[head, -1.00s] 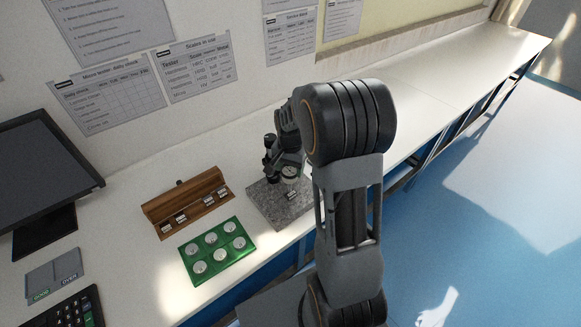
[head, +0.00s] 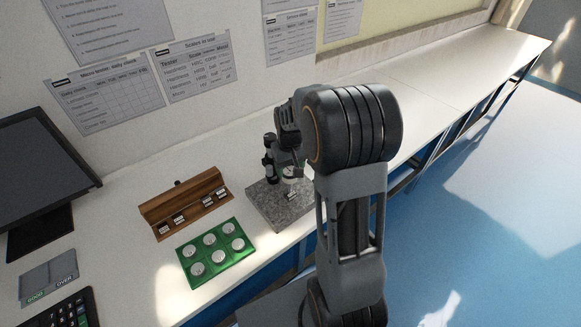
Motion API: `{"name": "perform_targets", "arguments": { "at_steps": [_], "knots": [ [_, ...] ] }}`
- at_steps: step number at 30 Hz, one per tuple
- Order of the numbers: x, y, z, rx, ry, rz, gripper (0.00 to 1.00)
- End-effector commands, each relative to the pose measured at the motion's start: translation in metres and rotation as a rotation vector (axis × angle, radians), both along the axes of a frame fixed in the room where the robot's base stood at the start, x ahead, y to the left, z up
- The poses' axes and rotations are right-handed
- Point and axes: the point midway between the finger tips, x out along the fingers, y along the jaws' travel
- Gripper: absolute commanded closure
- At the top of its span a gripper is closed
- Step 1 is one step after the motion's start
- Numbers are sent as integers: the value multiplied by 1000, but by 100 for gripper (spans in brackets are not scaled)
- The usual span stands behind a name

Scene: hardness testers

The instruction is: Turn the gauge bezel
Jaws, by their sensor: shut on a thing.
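The gauge (head: 290,172) is a small pale dial on a stand over a grey speckled stone base (head: 267,203) on the bench. A dark post (head: 268,160) stands to its left. My gripper (head: 291,160) is at the dial, just in front of the post, and appears shut on the gauge bezel. My arm covers the right side of the gauge and part of the gripper, so the fingertips are hard to make out. A small metal piece (head: 291,195) sits on the stone base below the dial.
A wooden box (head: 187,203) with metal blocks and a green tray (head: 216,266) with several round discs stand left of the stone base. A monitor (head: 40,175), a two-part sorting plate (head: 48,277) and a keypad (head: 68,312) are further left. The bench is clear to the right (head: 440,75).

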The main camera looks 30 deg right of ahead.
Motion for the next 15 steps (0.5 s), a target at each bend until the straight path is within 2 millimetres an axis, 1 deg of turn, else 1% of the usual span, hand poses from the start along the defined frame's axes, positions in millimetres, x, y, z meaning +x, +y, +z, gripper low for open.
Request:
{"name": "perform_targets", "arguments": {
  "at_steps": [6,15],
  "knots": [
    [0,0,1,0,-2,66,62],
    [0,0,1,0,-2,92,62]
  ]
}}
